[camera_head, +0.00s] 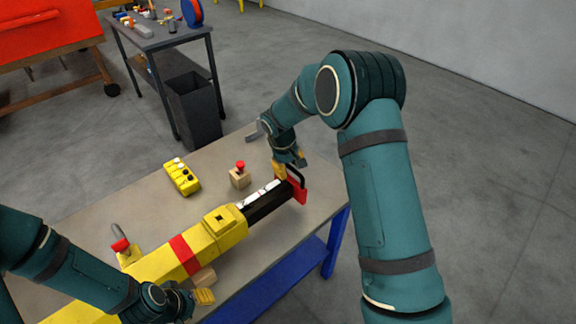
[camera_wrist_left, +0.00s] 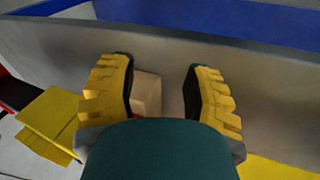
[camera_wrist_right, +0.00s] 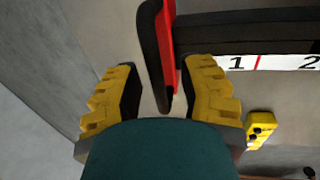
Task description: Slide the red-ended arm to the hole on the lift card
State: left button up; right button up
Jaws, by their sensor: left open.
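The yellow beam with a red band (camera_head: 186,254) lies across the table. A black arm (camera_head: 268,203) comes out of its far end and carries a red end plate (camera_head: 299,192) with a black handle (camera_head: 296,174). A white numbered strip (camera_head: 262,192) lies along the arm; I see "1", a red line and "2" on it in the right wrist view (camera_wrist_right: 264,62). My right gripper (camera_wrist_right: 160,85) is open, its fingers either side of the handle and red plate; contact is unclear. My left gripper (camera_wrist_left: 162,85) is open beside a wooden block (camera_wrist_left: 148,94) near the table's front edge.
A yellow control box (camera_head: 182,178) and a wooden block with a red knob (camera_head: 240,176) stand behind the beam. A lever with a red collar (camera_head: 121,244) is at the left. A bin (camera_head: 194,110) and a side table stand beyond.

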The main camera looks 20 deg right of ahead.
jog(key=shift+w+a+r, duration=0.1)
jog(key=shift+r, duration=0.15)
jog(key=shift+r, duration=0.25)
notch_tip(320, 180, up, 11)
jog(key=a, duration=0.2)
jog(key=shift+s, duration=0.4)
pick_arm(q)
jog(key=shift+s, duration=0.1)
pick_arm(e)
jog(key=shift+s, duration=0.1)
